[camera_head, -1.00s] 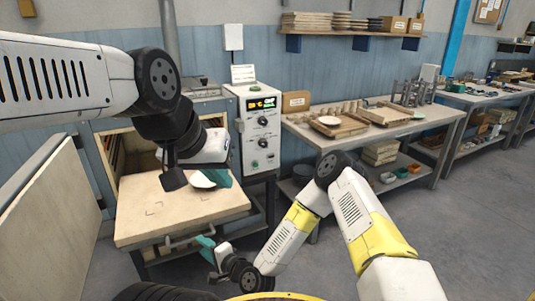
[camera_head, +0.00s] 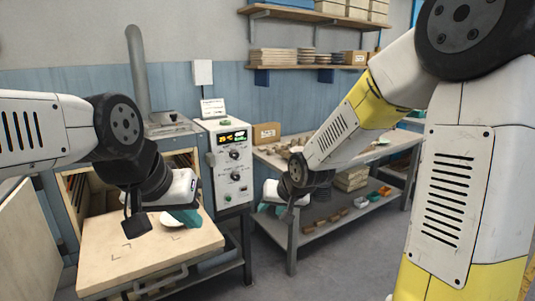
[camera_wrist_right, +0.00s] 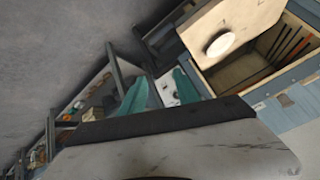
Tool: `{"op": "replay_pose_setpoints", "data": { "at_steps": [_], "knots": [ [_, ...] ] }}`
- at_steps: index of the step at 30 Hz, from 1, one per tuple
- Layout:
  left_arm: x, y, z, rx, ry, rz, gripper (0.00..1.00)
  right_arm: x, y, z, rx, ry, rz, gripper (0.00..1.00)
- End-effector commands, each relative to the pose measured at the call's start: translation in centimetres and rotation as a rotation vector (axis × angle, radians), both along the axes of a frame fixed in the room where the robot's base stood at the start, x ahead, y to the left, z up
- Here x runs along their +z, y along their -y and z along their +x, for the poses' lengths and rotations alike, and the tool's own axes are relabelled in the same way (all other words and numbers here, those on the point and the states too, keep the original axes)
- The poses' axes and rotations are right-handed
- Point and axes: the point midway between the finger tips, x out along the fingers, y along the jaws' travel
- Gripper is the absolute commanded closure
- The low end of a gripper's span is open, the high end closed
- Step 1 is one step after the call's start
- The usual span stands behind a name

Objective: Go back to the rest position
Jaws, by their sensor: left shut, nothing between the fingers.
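My left gripper (camera_head: 184,217) has teal fingers and is shut and empty, above the pale open board (camera_head: 130,250) at the front of the dryer. A white plate (camera_head: 171,219) lies on this board, partly hidden behind the left gripper in the head view. The whole plate shows as a white disc in the right wrist view (camera_wrist_right: 220,43). My right gripper (camera_head: 284,211) is between the dryer and the workbench, away from the plate. In the right wrist view its two teal fingers (camera_wrist_right: 160,92) are spread apart with nothing held between them.
The dryer's control box (camera_head: 229,165) stands right of the open chamber, whose slotted inside (camera_wrist_right: 280,42) shows in the right wrist view. A workbench (camera_head: 270,158) with a lower shelf stands behind my right arm. A pale panel (camera_head: 28,235) stands at left. Grey floor is clear in front.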

Motion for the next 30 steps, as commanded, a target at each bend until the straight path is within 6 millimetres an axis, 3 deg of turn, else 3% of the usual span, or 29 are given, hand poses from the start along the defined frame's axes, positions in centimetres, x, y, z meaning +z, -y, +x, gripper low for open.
{"op": "replay_pose_setpoints", "data": {
  "at_steps": [1, 3, 9, 15, 18, 23, 30],
  "knots": [
    [0.0, 0.0, 0.0, 0.000, 0.000, 0.000, 1.00, 2.0, 1.7, -1.1, -0.015, 0.010, -0.028, 0.62],
    [0.0, 0.0, 0.0, 0.000, 0.000, 0.000, 1.00, 4.1, 4.0, -3.0, -0.033, 0.002, -0.066, 0.62],
    [0.0, 0.0, 0.0, 0.000, 0.000, 0.000, 1.00, 8.7, 9.2, -10.0, -0.068, -0.030, -0.127, 0.62],
    [0.0, 0.0, 0.0, 0.000, 0.000, 0.000, 1.00, 11.1, 12.1, -17.2, -0.072, -0.070, -0.130, 0.62],
    [0.0, 0.0, 0.0, 0.000, 0.000, 0.000, 1.00, 11.5, 12.7, -19.6, -0.064, -0.085, -0.123, 0.62],
    [0.0, 0.0, 0.0, 0.000, 0.000, 0.000, 1.00, 11.6, 13.0, -21.4, -0.055, -0.097, -0.117, 0.62],
    [0.0, 0.0, 0.0, 0.000, 0.000, 0.000, 1.00, 11.6, 13.0, -21.5, -0.054, -0.099, -0.116, 0.62]
  ]
}}
